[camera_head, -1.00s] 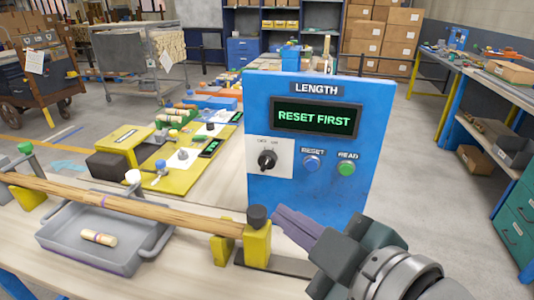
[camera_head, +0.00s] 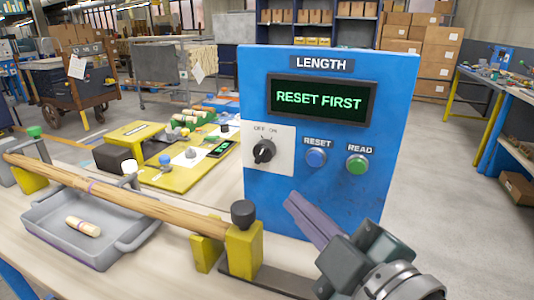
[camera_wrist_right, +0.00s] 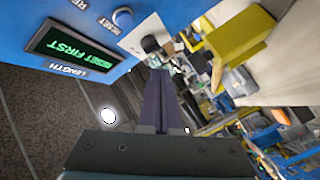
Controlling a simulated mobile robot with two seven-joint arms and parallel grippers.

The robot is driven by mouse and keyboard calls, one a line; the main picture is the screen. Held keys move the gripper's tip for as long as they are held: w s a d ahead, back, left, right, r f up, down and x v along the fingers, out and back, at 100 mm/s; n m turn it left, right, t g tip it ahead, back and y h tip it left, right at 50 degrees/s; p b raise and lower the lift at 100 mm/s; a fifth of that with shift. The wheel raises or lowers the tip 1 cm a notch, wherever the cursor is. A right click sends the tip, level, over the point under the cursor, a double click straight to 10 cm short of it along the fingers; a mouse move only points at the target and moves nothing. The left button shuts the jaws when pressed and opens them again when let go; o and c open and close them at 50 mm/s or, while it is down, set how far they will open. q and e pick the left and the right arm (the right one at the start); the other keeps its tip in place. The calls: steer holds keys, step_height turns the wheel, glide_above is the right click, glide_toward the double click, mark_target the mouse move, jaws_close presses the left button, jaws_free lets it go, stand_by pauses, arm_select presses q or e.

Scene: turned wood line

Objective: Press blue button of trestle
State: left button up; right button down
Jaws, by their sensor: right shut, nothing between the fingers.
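A blue panel (camera_head: 350,205) labelled LENGTH stands upright at the bench end. Its blue button (camera_head: 316,157), labelled RESET, sits left of a green READ button (camera_head: 357,164); the blue one also shows in the right wrist view (camera_wrist_right: 123,18). The display (camera_head: 321,100) reads RESET FIRST. My right gripper (camera_head: 292,200) is shut and empty, below and slightly left of the blue button, with no visible contact. Its fingers show in the wrist view (camera_wrist_right: 160,78), pointing toward the panel's lower part. My left gripper is not in view.
A black OFF/ON knob (camera_head: 264,151) is left of the blue button. A wooden rod (camera_head: 120,198) lies across yellow supports (camera_head: 243,250) over a grey tray (camera_head: 60,245). Yellow units (camera_head: 180,170) stand behind. The floor right of the panel is clear.

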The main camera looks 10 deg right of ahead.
mark_target(315, 159)
steer(key=w+d+b, duration=0.3)
steer(key=w+d, duration=0.1)
steer(key=w, duration=0.2)
steer(key=shift+w+d, duration=0.25)
stand_by(0.9)
stand_by(0.8)
steer(key=shift+w+d, duration=0.2)
steer(key=shift+w, duration=0.15)
